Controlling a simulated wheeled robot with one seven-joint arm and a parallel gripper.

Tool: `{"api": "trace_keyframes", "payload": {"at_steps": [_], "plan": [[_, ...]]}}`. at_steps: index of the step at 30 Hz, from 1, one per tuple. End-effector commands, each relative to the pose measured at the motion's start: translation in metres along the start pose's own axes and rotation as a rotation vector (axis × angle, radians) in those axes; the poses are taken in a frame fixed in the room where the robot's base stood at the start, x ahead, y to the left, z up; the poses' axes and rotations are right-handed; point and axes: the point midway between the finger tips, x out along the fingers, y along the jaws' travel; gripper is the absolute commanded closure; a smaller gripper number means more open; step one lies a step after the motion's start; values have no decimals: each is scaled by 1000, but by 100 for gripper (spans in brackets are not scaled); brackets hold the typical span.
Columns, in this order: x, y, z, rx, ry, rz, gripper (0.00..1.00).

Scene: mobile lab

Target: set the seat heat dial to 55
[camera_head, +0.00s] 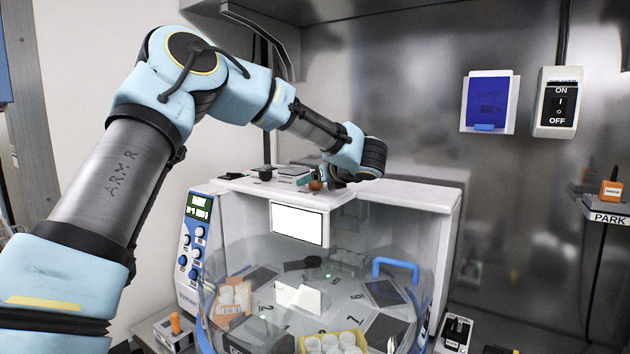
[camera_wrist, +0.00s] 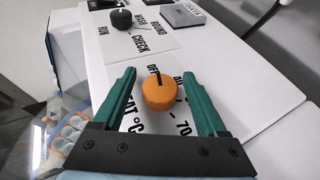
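The seat heat dial is an orange round knob (camera_wrist: 162,93) with a dark pointer mark, on a white label panel on top of the machine. The pointer mark is toward the printed OFF. Part of "°C" and "70" show on the label; other print is hidden by my fingers. My gripper (camera_wrist: 160,76) is open, with one green finger on each side of the knob and a narrow gap visible on both sides. In the head view the orange knob (camera_head: 315,184) shows small beside my gripper (camera_head: 321,178) on the machine's top.
A black dial (camera_wrist: 121,19) marked RUN, WASH, BOUND and CHECK stands farther along the top, with a grey plate (camera_wrist: 187,15) beside it. The white machine (camera_head: 400,193) has a clear-fronted chamber with a blue handle (camera_head: 395,264). A power switch (camera_head: 558,103) is on the wall.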

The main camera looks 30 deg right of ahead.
Motion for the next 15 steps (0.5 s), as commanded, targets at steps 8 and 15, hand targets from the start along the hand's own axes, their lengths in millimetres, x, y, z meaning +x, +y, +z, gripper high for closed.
{"api": "trace_keyframes", "payload": {"at_steps": [8, 15], "plan": [[0, 0, 0, 0, 0, 0, 58], [0, 0, 0, 0, 0, 0, 85]]}}
